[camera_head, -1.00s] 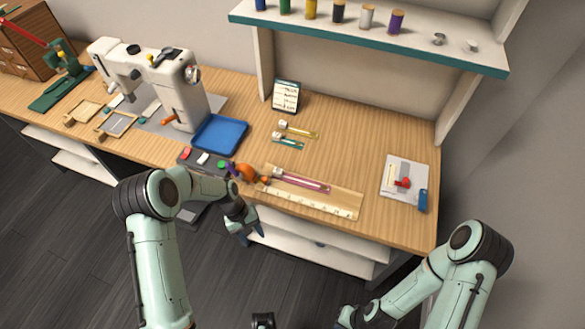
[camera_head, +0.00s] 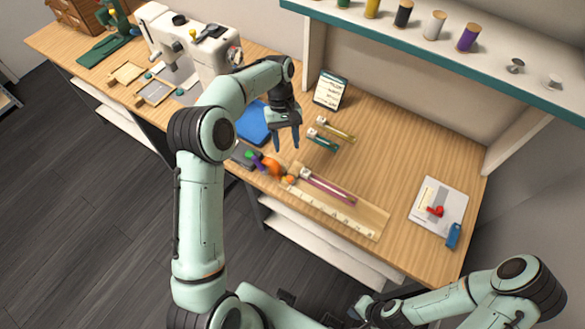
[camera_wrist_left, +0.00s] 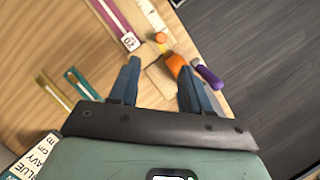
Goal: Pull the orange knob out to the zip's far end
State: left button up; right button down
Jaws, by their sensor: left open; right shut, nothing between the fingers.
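A pink zip (camera_head: 330,187) lies on a wooden board with a ruler strip (camera_head: 335,212). A small orange knob (camera_head: 290,180) is by the zip's left end, near a pale slider block (camera_head: 305,173). The wrist view also shows the knob (camera_wrist_left: 160,37), the block (camera_wrist_left: 130,41) and the zip (camera_wrist_left: 110,14). A larger orange piece (camera_head: 272,166) sits left of the knob. My left gripper (camera_head: 286,143) is open and empty above the bench, behind the knob; its fingers (camera_wrist_left: 159,68) point towards the knob, apart from it. My right gripper (camera_head: 362,308) is shut, low in front of the bench.
A yellow zip (camera_head: 337,130) and a teal zip (camera_head: 322,141) lie behind the pink one. A blue tray (camera_head: 252,125) is partly behind my left arm. A purple piece (camera_wrist_left: 208,76) lies near the bench edge. A white plate (camera_head: 437,203) with a red part lies at the right.

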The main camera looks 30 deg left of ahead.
aim_at(290, 178)
pick_arm(q)
jog(key=b+x, duration=0.1)
jog(key=x, duration=0.9)
jog(key=shift+s, duration=0.2)
jog(key=shift+x, duration=0.8)
pick_arm(e)
jog(key=shift+s+f, duration=0.85)
jog(key=shift+f, duration=0.3)
pick_arm(q)
jog(key=shift+w, duration=0.1)
jog(key=shift+c, duration=0.4)
jog(key=shift+d, duration=0.1)
grip_shut()
